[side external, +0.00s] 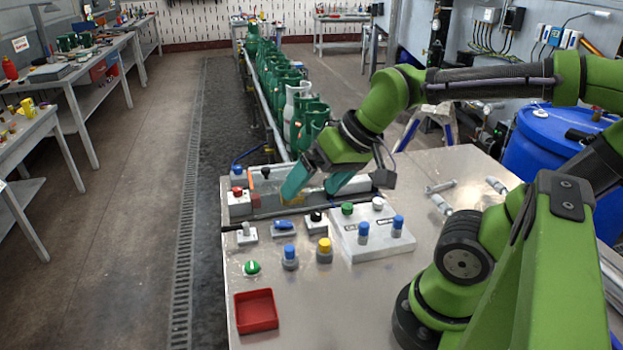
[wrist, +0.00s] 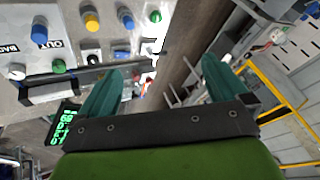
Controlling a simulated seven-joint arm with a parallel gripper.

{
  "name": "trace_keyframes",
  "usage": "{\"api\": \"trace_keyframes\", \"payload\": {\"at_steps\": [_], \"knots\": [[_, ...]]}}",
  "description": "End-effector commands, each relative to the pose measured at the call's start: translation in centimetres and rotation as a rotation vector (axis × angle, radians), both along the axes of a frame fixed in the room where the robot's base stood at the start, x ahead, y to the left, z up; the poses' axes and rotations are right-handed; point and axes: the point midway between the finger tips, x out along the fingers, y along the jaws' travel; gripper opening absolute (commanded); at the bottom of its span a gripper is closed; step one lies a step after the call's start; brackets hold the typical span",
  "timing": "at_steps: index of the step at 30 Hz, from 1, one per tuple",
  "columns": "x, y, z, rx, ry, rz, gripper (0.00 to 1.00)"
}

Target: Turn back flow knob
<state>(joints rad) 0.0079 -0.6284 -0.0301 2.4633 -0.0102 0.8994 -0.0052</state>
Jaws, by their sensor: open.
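The pale control panel (side external: 372,247) carries a green knob (side external: 347,208), a white knob (side external: 378,203) and two blue knobs, left (side external: 363,231) and right (side external: 397,224). In the wrist view, the partly cut-off label BACK (wrist: 11,47) is at the left edge near the white knob (wrist: 17,72), and OUT (wrist: 57,44) is near the green knob (wrist: 59,67). The right blue knob is not visible there. My gripper (side external: 311,192) is open and empty, behind and left of the panel; its fingers (wrist: 162,66) are apart from the panel knobs.
A black switch (side external: 315,216), a blue switch (side external: 283,225), a grey lever (side external: 246,232) and more knobs stand left of the panel. A red tray (side external: 256,310) lies at the front left. Green cylinders (side external: 280,78) line the conveyor behind. Metal parts (side external: 441,203) lie right of the panel.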

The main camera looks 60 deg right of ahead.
Motion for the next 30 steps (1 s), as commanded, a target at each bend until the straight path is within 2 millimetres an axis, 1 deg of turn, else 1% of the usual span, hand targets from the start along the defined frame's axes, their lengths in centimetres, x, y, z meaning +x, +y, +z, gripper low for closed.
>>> {"api": "trace_keyframes", "payload": {"at_steps": [1,3,5,6,8,9,11,12,14,15,16,17,18,20,21,24,25,27,30], "knots": [[-0.8,0.5,0.2,0.001,-0.027,0.011,1.0],[-1.3,0.9,0.6,-0.002,-0.052,0.021,1.0],[-1.5,1.0,1.0,-0.007,-0.071,0.023,0.91],[-1.4,0.8,1.1,-0.007,-0.076,0.015,0.85],[-1.2,0.0,0.7,-0.004,-0.054,-0.019,0.76],[-0.7,-0.9,0.4,-0.002,-0.033,-0.052,0.69],[0.2,-3.0,0.0,0.006,0.011,-0.127,0.6],[0.8,-4.8,-0.3,0.025,0.052,-0.208,0.56],[1.5,-8.1,-0.7,0.079,0.129,-0.388,0.56],[1.8,-10.6,-1.1,0.126,0.186,-0.537,0.56],[1.8,-12.5,-1.4,0.164,0.228,-0.66,0.56],[1.8,-14.4,-1.7,0.202,0.268,-0.79,0.56],[1.5,-17.0,-2.1,0.254,0.32,-0.973,0.56],[0.7,-20.3,-2.6,0.323,0.384,-1.236,0.56],[0.1,-22.2,-2.9,0.363,0.416,-1.403,0.56],[-1.4,-25.8,-3.3,0.442,0.465,-1.779,0.56],[-1.7,-26.5,-3.3,0.461,0.471,-1.873,0.56],[-2.1,-27.4,-3.0,0.497,0.47,-2.05,0.56],[-2.3,-27.6,-2.3,0.542,0.453,-2.215,0.56]]}}
